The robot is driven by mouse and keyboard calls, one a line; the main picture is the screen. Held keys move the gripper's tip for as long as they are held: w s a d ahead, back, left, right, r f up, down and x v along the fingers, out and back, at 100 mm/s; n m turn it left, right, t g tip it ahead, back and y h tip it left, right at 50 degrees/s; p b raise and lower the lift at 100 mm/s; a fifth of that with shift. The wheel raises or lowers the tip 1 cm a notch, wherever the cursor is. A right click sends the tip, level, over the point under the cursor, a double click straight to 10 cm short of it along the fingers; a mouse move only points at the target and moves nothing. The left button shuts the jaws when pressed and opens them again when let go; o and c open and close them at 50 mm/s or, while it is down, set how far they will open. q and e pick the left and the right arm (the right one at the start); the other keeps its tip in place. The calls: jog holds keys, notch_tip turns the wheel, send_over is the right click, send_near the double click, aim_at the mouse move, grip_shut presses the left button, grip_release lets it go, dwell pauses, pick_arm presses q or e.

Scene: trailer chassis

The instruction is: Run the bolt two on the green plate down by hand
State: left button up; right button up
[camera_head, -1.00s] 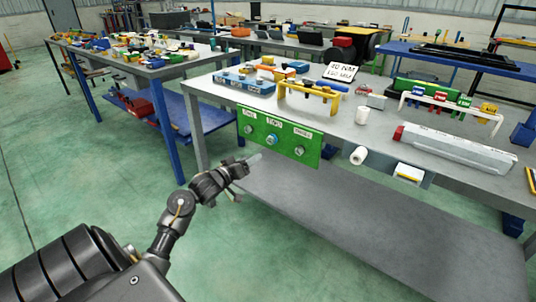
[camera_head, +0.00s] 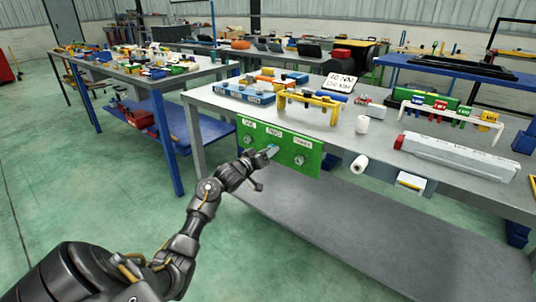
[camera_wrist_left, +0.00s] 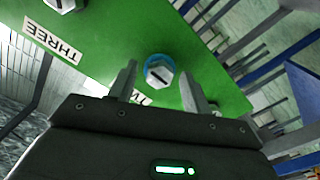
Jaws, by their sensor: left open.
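The green plate (camera_head: 310,158) hangs upright on the front edge of the workbench, with labels ONE, TWO and THREE above its bolts. Bolt two, with a blue ring around its pale slotted head, shows in the left wrist view (camera_wrist_left: 158,72) between my finger tips. In the head view it is mostly hidden by my left gripper (camera_head: 267,152). That gripper is open in the left wrist view (camera_wrist_left: 160,68), one finger on each side of the bolt, with gaps showing. Bolt one (camera_head: 248,140) and bolt three (camera_head: 299,160) flank it. My right gripper is not in view.
On the workbench (camera_head: 385,150) stand a yellow rack (camera_head: 308,100), a white rack (camera_head: 450,112), a white cup (camera_head: 362,125) and a long grey box (camera_head: 455,158). A white roll (camera_head: 359,164) sits at the front edge. Open floor lies left of my arm.

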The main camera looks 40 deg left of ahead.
pick_arm(q)
jog(key=shift+w, duration=0.15)
jog(key=c, duration=1)
